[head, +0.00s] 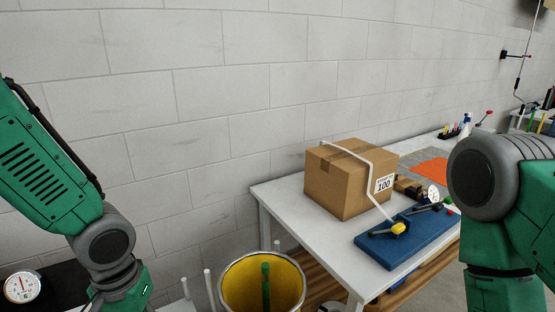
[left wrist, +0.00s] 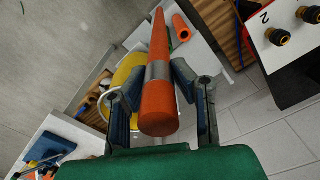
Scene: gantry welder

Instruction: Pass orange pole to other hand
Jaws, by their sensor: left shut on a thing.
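The orange pole (left wrist: 160,108) runs lengthwise between the fingers of my left gripper (left wrist: 157,73) in the left wrist view. It has a grey band around it, and its near end faces the camera. The left gripper is shut on it. In the head view my left arm comes down at the left, but its gripper and the pole are out of frame. My right arm shows at the right edge of the head view; its gripper is not in view.
A yellow-lined bin (head: 235,290) holding a green pole (head: 265,285) stands at the bottom centre. Right of it, a white table (head: 285,195) carries a cardboard box (head: 335,185) and a blue mat (head: 385,250). Another orange cylinder (left wrist: 181,27) lies beyond the left gripper.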

